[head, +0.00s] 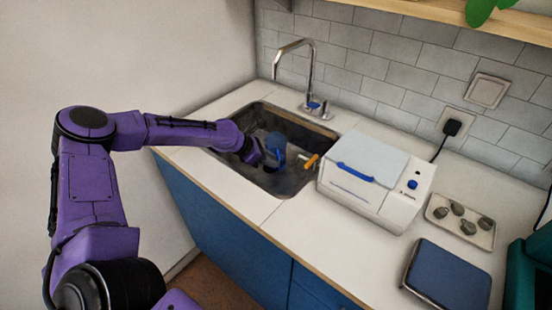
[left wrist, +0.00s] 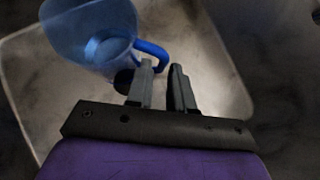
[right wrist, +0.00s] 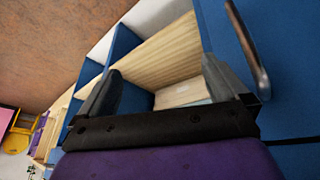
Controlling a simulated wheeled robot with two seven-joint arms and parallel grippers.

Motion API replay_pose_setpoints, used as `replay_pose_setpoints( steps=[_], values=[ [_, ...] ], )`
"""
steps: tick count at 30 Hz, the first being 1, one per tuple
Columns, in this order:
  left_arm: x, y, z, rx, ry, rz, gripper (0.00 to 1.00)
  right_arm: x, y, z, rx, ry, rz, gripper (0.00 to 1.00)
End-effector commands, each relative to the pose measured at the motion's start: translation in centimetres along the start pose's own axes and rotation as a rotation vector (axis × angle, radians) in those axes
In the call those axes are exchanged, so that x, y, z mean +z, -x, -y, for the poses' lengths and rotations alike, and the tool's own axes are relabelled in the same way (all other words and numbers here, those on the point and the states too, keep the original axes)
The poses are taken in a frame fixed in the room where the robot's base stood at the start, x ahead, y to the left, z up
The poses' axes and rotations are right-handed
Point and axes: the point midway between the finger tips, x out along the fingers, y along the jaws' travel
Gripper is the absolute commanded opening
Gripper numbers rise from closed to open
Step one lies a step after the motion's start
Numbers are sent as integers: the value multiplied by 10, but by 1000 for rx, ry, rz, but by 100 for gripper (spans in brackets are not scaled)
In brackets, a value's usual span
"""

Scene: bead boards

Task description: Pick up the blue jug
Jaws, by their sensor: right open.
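The blue jug (head: 276,144) is in the steel sink (head: 250,112), near its middle. In the left wrist view, the see-through jug (left wrist: 92,32) shows at the upper left with its solid blue handle (left wrist: 152,47) toward the fingers. My left gripper (head: 257,153) reaches into the sink from the left. In the head view the gripper hides part of the jug. My right gripper (right wrist: 165,88) is open and empty, low by the blue cabinets and apart from the jug.
An orange-handled item (head: 312,161) lies at the sink's right side. The faucet (head: 310,75) stands behind the sink. A white box appliance (head: 375,180) is right of it. A tray of small dark objects (head: 485,238) and a dark blue flat device (head: 447,275) are farther right.

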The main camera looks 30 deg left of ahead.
Motion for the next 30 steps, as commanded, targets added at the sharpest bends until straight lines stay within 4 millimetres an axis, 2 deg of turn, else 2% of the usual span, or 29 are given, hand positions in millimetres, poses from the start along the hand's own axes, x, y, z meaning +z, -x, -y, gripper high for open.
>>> replay_pose_setpoints(
  steps=[1,4,8,14,15,17,26,30],
  values=[
    [-5,-12,2,-3,1,-5,22,2,-5,0,0,0,0,100],
    [-5,-27,3,-1,1,-4,22,4,-9,1,0,0,0,100],
    [-3,-38,2,2,2,-2,22,5,-12,1,0,0,0,100],
    [-1,-38,2,3,2,-1,22,4,-11,1,0,0,0,100],
    [-1,-38,2,3,2,-1,18,4,-11,1,0,0,0,100],
    [-1,-38,2,3,2,-1,0,4,-11,1,0,0,0,100],
    [0,-38,1,3,1,0,0,4,-11,1,0,0,0,100],
    [6,-32,1,3,-1,1,0,3,-8,1,0,0,0,100]
  ],
)
